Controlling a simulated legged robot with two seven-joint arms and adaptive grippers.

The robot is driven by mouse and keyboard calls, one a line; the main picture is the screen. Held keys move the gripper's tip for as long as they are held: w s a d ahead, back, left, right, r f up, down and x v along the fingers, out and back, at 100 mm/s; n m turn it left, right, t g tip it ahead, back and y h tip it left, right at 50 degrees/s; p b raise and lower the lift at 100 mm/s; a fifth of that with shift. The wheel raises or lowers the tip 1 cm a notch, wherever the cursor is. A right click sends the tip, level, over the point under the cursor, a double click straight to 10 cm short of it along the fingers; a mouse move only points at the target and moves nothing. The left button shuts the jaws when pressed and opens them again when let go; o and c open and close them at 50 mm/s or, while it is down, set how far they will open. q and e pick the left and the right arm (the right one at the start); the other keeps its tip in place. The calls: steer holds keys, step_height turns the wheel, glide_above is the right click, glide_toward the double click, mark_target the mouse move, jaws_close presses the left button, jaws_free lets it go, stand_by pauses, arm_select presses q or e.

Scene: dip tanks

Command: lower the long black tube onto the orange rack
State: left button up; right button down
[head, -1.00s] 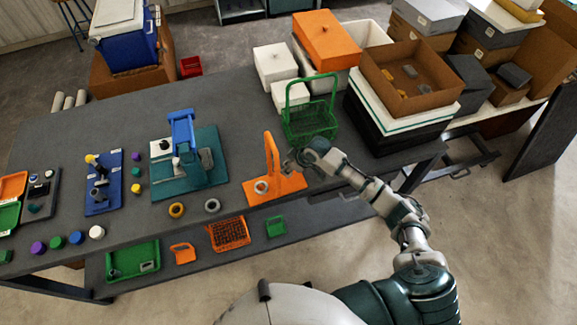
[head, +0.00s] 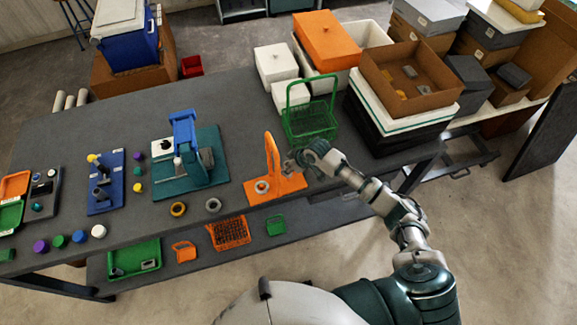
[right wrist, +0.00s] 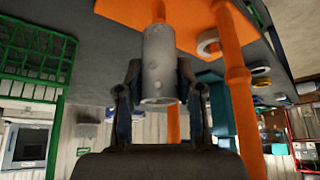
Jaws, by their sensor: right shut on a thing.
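The orange rack (head: 290,187) stands near the table's front edge in the head view, with a flat base and a tall upright arch. Its orange posts also show close up in the right wrist view (right wrist: 238,95). My right gripper (head: 294,162) is at the right side of the arch, above the base. In the right wrist view my right gripper is shut on a tube (right wrist: 158,55), which looks grey there and has small holes near its end. The head view hardly shows this tube. I cannot tell whether it touches the rack. My left gripper is not in view.
A pale ring (head: 261,187) lies on the rack's base. A green basket (head: 310,122) stands just behind the gripper. A teal fixture (head: 212,175) with a blue clamp is to the left. Loose rings (head: 212,205) lie in front of it. Boxes crowd the back right.

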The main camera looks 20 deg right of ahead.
steer(key=shift+f+b, duration=0.65)
steer(key=shift+f, duration=1.35)
stand_by(0.8)
stand_by(0.4)
steer(key=shift+c, duration=1)
jaws_free()
